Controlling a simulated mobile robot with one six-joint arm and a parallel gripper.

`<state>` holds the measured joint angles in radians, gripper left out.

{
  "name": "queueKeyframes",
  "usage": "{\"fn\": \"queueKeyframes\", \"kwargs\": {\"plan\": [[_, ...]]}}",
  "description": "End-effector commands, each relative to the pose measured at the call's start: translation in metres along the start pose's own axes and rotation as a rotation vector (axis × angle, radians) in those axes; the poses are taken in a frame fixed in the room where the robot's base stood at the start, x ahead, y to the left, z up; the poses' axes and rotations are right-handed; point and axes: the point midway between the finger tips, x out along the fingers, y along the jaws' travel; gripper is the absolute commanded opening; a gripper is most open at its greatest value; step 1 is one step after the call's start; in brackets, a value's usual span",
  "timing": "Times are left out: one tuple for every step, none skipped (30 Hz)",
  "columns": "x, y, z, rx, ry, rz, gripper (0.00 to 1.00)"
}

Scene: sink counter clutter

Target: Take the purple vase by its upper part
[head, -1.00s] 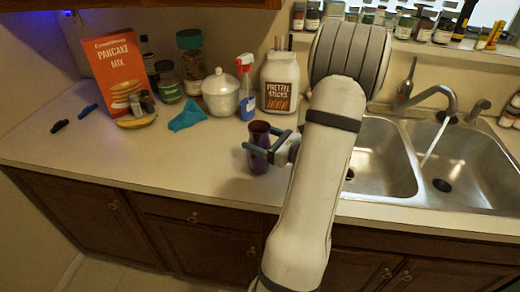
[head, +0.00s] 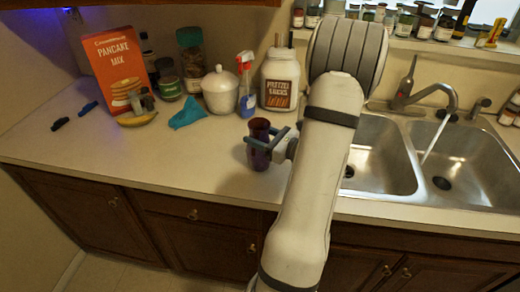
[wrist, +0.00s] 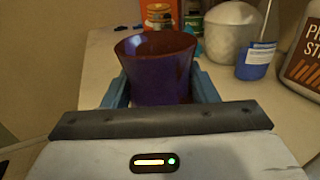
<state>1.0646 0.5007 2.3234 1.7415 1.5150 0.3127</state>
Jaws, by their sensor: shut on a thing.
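The purple vase (head: 259,158) stands upright near the front of the counter, left of the sink. In the wrist view, the dark purple vase (wrist: 160,82) is between the two blue fingers, with its open rim toward the top. My gripper (head: 267,144) is shut on the vase, one finger on each side of its upper part below the rim. In the wrist view the gripper (wrist: 160,92) hides the lower part of the vase.
A white lidded jar (head: 221,92), a spray bottle (head: 246,86) and a pretzel sticks jar (head: 280,82) stand behind the vase. A blue cloth (head: 187,113) and a pancake mix box (head: 114,70) are further left. The sink (head: 385,160) is right. The counter's front left is clear.

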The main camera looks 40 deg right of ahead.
Motion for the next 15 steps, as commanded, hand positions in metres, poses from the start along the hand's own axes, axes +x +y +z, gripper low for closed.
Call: {"fn": "queueKeyframes", "kwargs": {"plan": [[0.0000, -0.0001, 0.0001, 0.000, 0.000, 0.000, 0.18], [-0.0001, -0.0001, 0.0001, 0.000, 0.000, 0.000, 0.15], [-0.0001, -0.0002, 0.0001, 0.000, 0.000, 0.000, 0.12], [-0.0001, -0.0002, 0.0001, 0.000, 0.000, 0.000, 0.10], [-0.0001, -0.0002, 0.0001, 0.000, 0.000, 0.000, 0.07], [-0.0001, -0.0002, 0.0001, 0.000, 0.000, 0.000, 0.04], [-0.0002, -0.0002, 0.0001, 0.000, 0.000, -0.001, 0.02], [-0.0002, -0.0004, 0.0007, -0.001, -0.001, -0.001, 0.02], [-0.0002, -0.0004, 0.0007, -0.001, -0.001, -0.001, 0.02], [-0.0002, -0.0004, 0.0007, -0.001, -0.001, -0.001, 0.02], [-0.0002, -0.0004, 0.0007, -0.001, -0.001, -0.001, 0.02], [-0.0002, -0.0004, 0.0007, -0.001, -0.001, -0.001, 0.02], [-0.0002, -0.0005, 0.0010, -0.001, -0.001, -0.001, 0.02], [-0.0003, -0.0005, 0.0017, -0.002, -0.001, -0.001, 0.02], [-0.0003, -0.0005, 0.0034, -0.002, -0.001, -0.001, 0.02]]}}
